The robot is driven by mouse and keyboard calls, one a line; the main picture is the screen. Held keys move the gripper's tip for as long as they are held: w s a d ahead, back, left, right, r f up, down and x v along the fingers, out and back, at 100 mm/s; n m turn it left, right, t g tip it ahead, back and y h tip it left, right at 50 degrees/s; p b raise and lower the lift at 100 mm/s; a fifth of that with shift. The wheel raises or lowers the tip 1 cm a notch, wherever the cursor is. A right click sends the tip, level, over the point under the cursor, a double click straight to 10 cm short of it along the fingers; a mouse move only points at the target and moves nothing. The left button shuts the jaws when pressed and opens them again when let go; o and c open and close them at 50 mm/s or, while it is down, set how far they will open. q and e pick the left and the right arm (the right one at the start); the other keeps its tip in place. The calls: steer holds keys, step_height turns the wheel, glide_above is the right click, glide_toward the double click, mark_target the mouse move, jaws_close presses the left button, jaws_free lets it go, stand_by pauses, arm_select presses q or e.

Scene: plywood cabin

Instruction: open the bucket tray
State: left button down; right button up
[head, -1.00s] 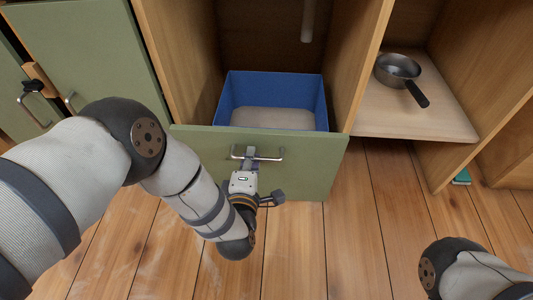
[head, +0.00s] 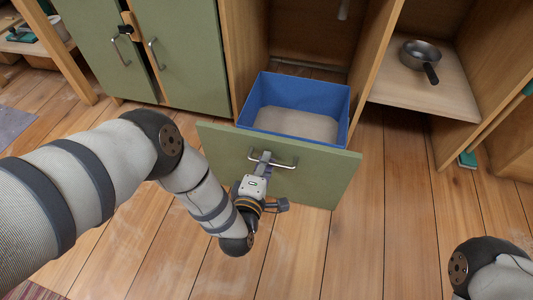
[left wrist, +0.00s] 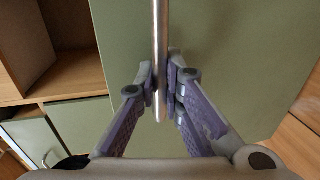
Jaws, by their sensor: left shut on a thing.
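The bucket tray has a green front panel (head: 310,172) with a metal bar handle (head: 285,163), and a blue bucket (head: 343,103) with a pale inside stands behind the panel. The tray is pulled well out from its cabinet bay. My left gripper (head: 264,160) is at the handle, shut on it. In the left wrist view the handle bar (left wrist: 160,50) runs between the two fingers (left wrist: 160,85), with the green panel behind it. My right gripper is out of view; only part of my right arm shows at the lower right.
A dark pan (head: 420,55) sits on a low shelf (head: 425,95) at the right. The wooden floor (head: 340,250) in front of the tray is clear apart from my arms.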

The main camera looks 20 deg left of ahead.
arm_select(q)
steer(key=shift+f+p+v, duration=0.25)
steer(key=shift+p+v, duration=0.1)
steer(key=shift+v, duration=0.9)
steer(key=shift+s, duration=0.1)
steer(key=c, duration=1.7)
jaws_free()
steer(key=v, duration=1.2)
